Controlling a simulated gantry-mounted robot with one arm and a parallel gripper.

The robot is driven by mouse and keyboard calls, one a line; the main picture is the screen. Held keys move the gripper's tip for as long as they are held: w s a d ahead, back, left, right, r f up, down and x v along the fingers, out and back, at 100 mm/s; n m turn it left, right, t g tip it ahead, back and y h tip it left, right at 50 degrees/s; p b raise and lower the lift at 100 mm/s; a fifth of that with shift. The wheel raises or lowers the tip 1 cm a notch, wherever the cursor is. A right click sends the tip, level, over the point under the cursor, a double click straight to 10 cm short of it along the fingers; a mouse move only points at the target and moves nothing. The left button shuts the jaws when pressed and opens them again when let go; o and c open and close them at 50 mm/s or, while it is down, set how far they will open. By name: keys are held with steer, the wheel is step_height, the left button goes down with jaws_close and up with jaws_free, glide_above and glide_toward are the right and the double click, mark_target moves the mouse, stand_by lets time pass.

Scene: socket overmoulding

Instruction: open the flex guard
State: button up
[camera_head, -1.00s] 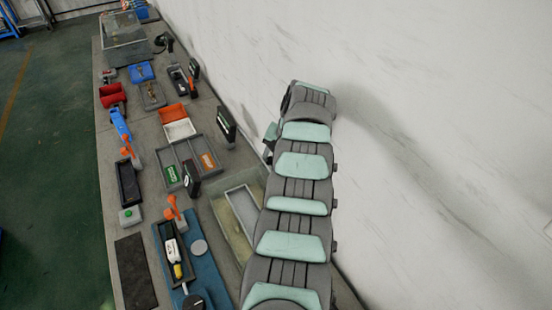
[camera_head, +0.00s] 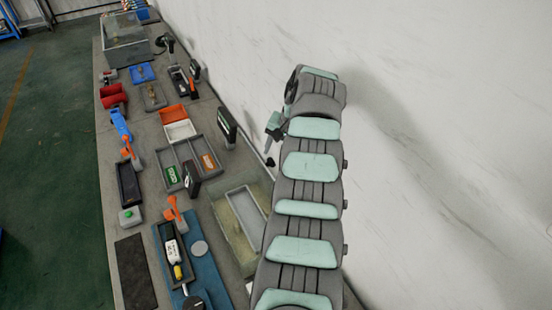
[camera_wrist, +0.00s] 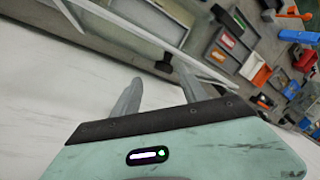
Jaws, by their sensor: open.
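A clear-walled box (camera_head: 122,42) stands at the far end of the bench in the head view. I cannot tell for sure whether it is the flex guard. A second shallow clear-sided tray (camera_head: 226,217) lies on the bench beside my arm, near the wall. My gripper (camera_head: 267,155) hangs at the end of my arm in the head view, above the bench's wall side. No contact is visible.
The bench holds a blue mat (camera_head: 206,262), a grey divided tray (camera_head: 190,158), an orange and white bin (camera_head: 178,130), red bins (camera_head: 112,96) and small black upright displays (camera_head: 227,124). The white wall (camera_head: 440,130) runs close along my arm's right side.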

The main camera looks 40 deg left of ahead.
steer(key=v, duration=0.6)
steer(key=shift+r, duration=0.2)
